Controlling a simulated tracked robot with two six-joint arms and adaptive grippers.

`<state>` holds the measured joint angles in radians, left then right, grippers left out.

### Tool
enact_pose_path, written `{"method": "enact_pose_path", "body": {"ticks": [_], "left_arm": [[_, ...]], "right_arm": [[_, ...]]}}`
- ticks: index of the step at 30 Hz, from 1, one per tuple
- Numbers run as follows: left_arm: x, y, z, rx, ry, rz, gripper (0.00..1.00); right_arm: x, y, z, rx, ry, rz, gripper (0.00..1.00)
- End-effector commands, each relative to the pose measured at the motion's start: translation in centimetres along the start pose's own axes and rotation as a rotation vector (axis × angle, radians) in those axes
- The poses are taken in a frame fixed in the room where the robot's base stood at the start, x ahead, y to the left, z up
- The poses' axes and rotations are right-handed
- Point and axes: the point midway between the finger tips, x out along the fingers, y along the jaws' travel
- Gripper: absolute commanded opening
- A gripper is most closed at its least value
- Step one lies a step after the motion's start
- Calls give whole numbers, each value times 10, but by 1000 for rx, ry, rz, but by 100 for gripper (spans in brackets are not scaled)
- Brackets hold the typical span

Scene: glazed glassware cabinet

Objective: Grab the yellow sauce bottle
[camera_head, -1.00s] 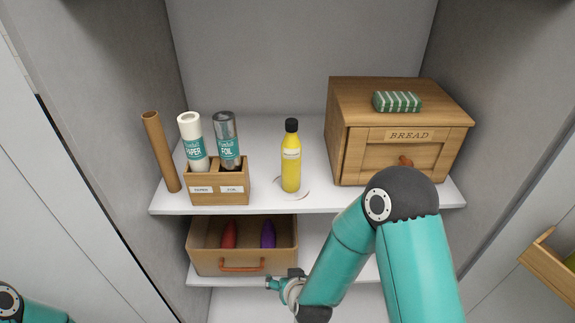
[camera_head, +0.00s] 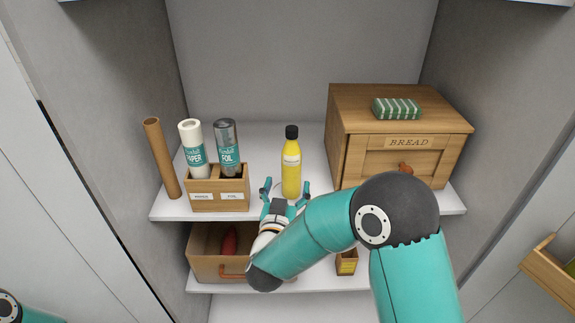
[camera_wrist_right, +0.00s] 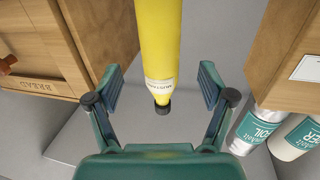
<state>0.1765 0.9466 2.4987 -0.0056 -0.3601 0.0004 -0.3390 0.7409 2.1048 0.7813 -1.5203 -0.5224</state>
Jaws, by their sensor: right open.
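The yellow sauce bottle (camera_head: 291,176) with a black cap and a pale label stands upright on the upper white shelf. My right gripper (camera_head: 286,186) is open at the shelf's front edge, its fingers pointing toward the bottle's lower part. In the right wrist view, which is turned over, the bottle (camera_wrist_right: 158,45) shows between the two spread fingers of the gripper (camera_wrist_right: 158,80), with a gap on both sides. I cannot tell whether the fingertips reach past it. My left gripper is not in view.
Left of the bottle stand a wooden holder (camera_head: 220,202) with paper and foil rolls and a cardboard tube (camera_head: 161,160). A wooden bread box (camera_head: 395,112) with a green striped item (camera_head: 397,108) stands on the right. Below is a drawer-like box (camera_head: 210,262) and a small box (camera_head: 346,263).

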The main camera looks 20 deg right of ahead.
Motion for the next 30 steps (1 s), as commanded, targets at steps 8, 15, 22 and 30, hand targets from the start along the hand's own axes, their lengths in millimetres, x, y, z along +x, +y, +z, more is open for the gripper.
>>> {"method": "enact_pose_path", "body": {"ticks": [8,15,22,30], "left_arm": [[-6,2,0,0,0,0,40],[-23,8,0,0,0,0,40],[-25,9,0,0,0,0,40],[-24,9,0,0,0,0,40]], "right_arm": [[22,0,-1,-1,0,0,81],[52,-1,-6,-1,-1,1,81],[71,-2,-3,-1,-1,-2,81],[70,-3,-2,-1,-1,-3,68]]}}
